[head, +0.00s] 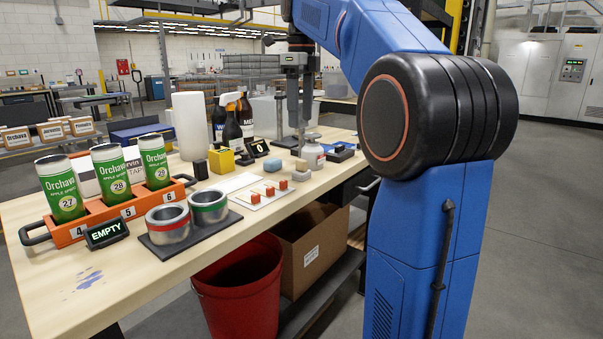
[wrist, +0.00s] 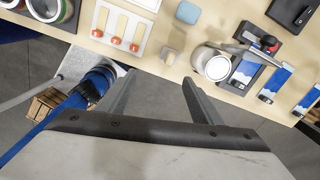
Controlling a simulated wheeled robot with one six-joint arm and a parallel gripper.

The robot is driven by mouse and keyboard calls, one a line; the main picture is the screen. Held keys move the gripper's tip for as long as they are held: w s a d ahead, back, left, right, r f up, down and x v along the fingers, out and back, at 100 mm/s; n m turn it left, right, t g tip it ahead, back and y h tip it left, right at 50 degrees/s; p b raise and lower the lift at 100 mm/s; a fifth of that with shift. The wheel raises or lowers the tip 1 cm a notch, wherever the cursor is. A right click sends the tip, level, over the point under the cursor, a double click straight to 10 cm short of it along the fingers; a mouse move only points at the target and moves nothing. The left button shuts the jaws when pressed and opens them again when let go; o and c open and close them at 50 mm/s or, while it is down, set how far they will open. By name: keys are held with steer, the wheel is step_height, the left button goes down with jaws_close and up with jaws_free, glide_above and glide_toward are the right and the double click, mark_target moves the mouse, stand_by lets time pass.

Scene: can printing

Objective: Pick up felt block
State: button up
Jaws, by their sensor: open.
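A small block with a grey part and a tan part, which looks like the felt block (head: 301,171), sits on the wooden table near its front edge. In the wrist view the felt block (wrist: 172,58) lies beyond the fingertips, between the row of orange-tipped pieces and a white-and-metal canister.
The canister (head: 312,153) stands close beside the block. A blue sponge (head: 272,165) and a white plate with orange-tipped pieces (head: 262,195) are near. A red bin (head: 240,290) and cardboard box (head: 310,245) are below the table edge.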

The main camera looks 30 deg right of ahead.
mark_target(301, 160)
steer(key=f+m, duration=0.1)
steer(key=f, duration=0.2)
steer(key=w+d+f+m, duration=0.1)
steer(key=f, duration=0.3)
steer(key=w+d+f, duration=0.1)
steer(key=f, duration=0.2)
steer(key=shift+f+m, duration=0.2)
steer(key=shift+m, duration=0.2)
steer(key=shift+w+a+f, duration=0.1)
steer(key=shift+w+f, duration=0.05)
steer(key=shift+f, duration=1.25)
steer(key=shift+w+f, duration=0.1)
steer(key=shift+f, duration=1.25)
steer(key=c, duration=1.2)
steer(key=shift+r, duration=0.1)
